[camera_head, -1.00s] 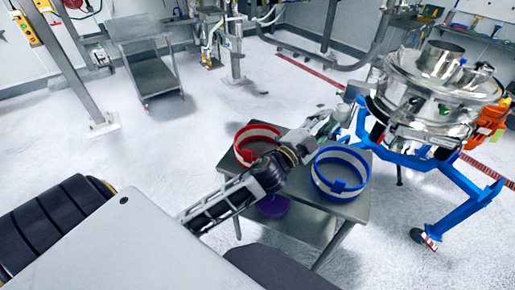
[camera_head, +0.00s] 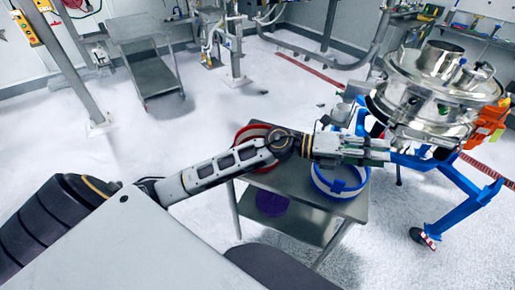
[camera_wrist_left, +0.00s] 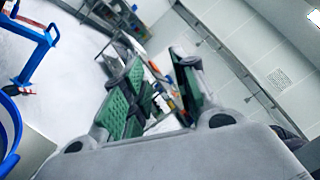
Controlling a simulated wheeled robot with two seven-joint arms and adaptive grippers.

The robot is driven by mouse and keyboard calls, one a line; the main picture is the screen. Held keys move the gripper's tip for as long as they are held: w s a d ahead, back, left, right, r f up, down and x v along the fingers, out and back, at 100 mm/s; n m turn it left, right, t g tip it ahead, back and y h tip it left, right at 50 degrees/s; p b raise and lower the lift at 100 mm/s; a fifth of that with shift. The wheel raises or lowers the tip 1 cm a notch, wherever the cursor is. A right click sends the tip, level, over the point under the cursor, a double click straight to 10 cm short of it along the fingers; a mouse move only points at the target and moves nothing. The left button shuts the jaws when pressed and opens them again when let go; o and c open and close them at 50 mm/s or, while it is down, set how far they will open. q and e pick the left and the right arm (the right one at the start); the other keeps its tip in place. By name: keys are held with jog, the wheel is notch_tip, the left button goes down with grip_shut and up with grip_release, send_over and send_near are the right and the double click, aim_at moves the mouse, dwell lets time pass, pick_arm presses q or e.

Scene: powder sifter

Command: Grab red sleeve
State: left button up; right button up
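The red sleeve (camera_head: 243,136), a red and white ring, sits on the left part of the small grey table. My left arm crosses in front of it and hides much of it. My left gripper (camera_head: 388,150) is to the right of the red sleeve, past the blue sleeve and near the blue stand. Its green-padded fingers are apart and empty in the left wrist view (camera_wrist_left: 158,92). The red sleeve is not in the left wrist view. My right gripper is not in view.
The blue and white sleeve (camera_head: 338,187) is on the table's right side (camera_head: 352,210); a purple item (camera_head: 271,203) is on the lower shelf. A steel sifter (camera_head: 430,95) on a blue stand (camera_head: 462,212) is at the right.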

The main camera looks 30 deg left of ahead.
pick_arm(q)
jog(key=a+f+m+g+y, duration=0.55)
jog(key=a+f+y, duration=0.3)
jog(key=f, duration=0.45)
jog(key=w+a+f+y, duration=0.1)
jog(key=w+a+y, duration=0.2)
jog(key=a+y, duration=0.7)
jog(key=a, duration=1.1)
jog(key=shift+a+p, duration=0.2)
jog(key=shift+p, duration=0.2)
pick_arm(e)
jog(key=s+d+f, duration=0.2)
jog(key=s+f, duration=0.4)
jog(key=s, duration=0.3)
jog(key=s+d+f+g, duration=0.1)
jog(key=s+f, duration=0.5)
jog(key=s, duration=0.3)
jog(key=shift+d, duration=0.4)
pick_arm(q)
jog(key=shift+f, duration=0.25)
jog(key=shift+f+p, duration=0.45)
jog(key=shift+f, duration=3.75)
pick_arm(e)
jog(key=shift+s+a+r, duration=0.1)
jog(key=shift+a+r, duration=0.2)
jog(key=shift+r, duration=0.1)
